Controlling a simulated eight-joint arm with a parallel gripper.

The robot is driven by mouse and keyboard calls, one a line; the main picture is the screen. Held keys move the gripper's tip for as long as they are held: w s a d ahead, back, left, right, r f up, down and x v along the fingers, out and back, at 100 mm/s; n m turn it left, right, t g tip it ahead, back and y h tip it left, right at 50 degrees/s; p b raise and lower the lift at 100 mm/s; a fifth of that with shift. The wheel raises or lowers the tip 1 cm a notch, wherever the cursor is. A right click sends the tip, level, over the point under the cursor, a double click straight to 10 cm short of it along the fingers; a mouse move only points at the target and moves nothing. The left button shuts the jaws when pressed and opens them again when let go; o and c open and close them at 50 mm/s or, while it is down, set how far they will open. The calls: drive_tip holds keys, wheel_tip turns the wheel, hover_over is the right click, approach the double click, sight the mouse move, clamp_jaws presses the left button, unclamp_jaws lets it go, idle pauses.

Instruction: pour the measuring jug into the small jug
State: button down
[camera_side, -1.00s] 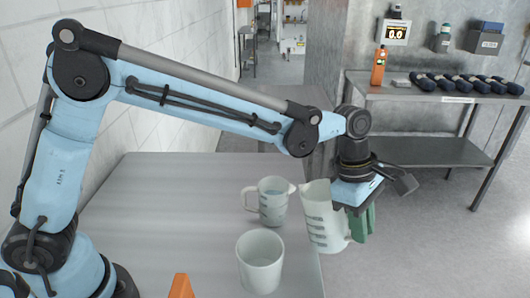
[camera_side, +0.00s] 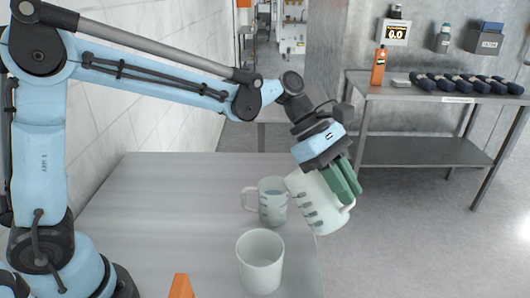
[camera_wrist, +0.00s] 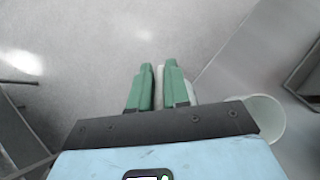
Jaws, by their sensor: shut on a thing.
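The measuring jug (camera_side: 316,207), whitish with dark marks, is held over the table's right edge. It is tilted to the left, its mouth close to the small jug's upper right side. I cannot tell whether they touch or whether liquid flows. The small jug (camera_side: 271,205), pale with marks and a handle on its left, stands upright on the table. My gripper (camera_side: 344,181) is shut on the measuring jug with its green fingers; the handle shows at their right. In the wrist view, only a pale sliver shows between the fingers of my gripper (camera_wrist: 159,72).
A white cup (camera_side: 260,265) stands upright on the grey table (camera_side: 160,205) in front of the small jug. An orange object (camera_side: 181,287) is at the front edge of the picture. A metal bench (camera_side: 430,95) with bottles and dark items is at the back right.

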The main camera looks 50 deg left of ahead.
drive_tip(key=shift+a+r+h, duration=0.3)
drive_tip(key=shift+r+h, duration=0.2)
drive_tip(key=shift+r, duration=0.1)
drive_tip(key=shift+a+r+h, duration=0.3)
drive_tip(key=shift+r+h, duration=0.2)
drive_tip(key=shift+r, duration=0.05)
idle(1.8)
drive_tip(key=shift+a+r+h+p, duration=0.65)
drive_tip(key=shift+a+r+h, duration=0.1)
drive_tip(key=shift+r+h, duration=0.3)
idle(2.1)
drive_tip(key=shift+s+d, duration=0.1)
drive_tip(key=d+f+y, duration=0.2)
drive_tip(key=f+y, duration=0.1)
drive_tip(key=shift+d+f+y, duration=0.15)
drive_tip(key=shift+f+y, duration=0.3)
drive_tip(key=shift+f, duration=0.05)
